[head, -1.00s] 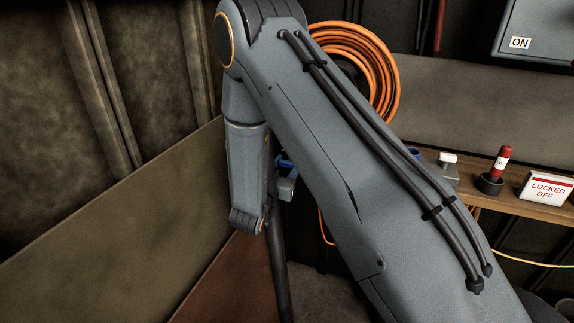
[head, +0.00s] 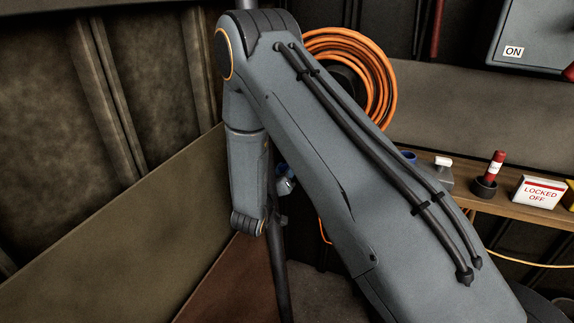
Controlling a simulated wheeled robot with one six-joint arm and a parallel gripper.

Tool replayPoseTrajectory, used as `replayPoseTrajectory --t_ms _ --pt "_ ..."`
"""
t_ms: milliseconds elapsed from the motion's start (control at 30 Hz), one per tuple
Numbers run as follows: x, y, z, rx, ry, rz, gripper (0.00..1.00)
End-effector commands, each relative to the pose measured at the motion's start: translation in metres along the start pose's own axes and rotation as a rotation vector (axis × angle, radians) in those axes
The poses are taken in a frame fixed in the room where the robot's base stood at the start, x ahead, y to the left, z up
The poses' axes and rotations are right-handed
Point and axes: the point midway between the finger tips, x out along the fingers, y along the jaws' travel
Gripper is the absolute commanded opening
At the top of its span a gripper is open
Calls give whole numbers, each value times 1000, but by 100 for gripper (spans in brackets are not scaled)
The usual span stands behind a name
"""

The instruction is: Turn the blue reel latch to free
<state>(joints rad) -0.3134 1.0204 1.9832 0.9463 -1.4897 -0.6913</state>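My arm crosses the middle of the head view and hides much of what lies behind it. A small blue part (head: 282,169) shows in the gap between my forearm and upper arm, with a grey piece just below it. I cannot tell whether this is the blue reel latch. A large coil of orange hose or cable (head: 378,90) hangs on the back wall, partly behind my arm; its lower left is hidden. My gripper's fingers are not visible, so its relation to the latch cannot be seen.
A wooden shelf (head: 500,207) at the right holds a blue item (head: 408,156), a grey block with a white top (head: 440,172), a red cylinder in a black cup (head: 493,170) and a "LOCKED OFF" sign (head: 541,192). A grey "ON" box (head: 535,35) hangs above. Brown panels stand left.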

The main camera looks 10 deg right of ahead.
Motion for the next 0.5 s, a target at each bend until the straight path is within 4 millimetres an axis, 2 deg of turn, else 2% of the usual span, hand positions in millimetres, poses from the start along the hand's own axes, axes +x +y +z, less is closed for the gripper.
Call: replayPoseTrajectory --t_ms 500 --pt "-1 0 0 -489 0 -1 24"
